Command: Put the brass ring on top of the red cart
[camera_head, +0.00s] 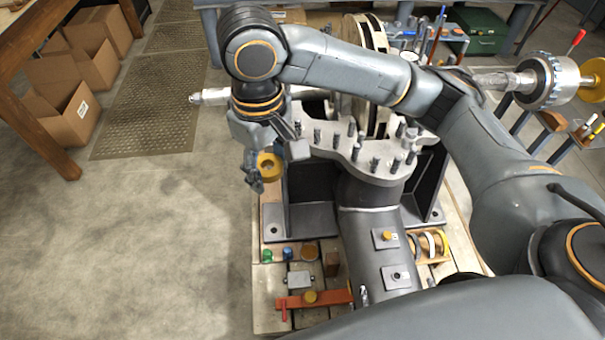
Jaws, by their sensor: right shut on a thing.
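The brass ring (273,174) is held in my right gripper (272,163), which hangs from the arm coming in from the right. The gripper is shut on the ring, left of the studded grey casing flange (340,146) and above the floor and pallet edge. I cannot make out a red cart for certain. A flat orange-red piece (330,298) with a small red handle lies on the pallet below, with a brass-coloured disc on it. My left gripper is not in view.
The split casing with its upright studs and shaft (213,96) stands right of the gripper. Small parts, including a grey box (301,280), lie on the wooden pallet (267,318). Cardboard boxes (72,118) stand at the left. Open concrete floor lies left of the pallet.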

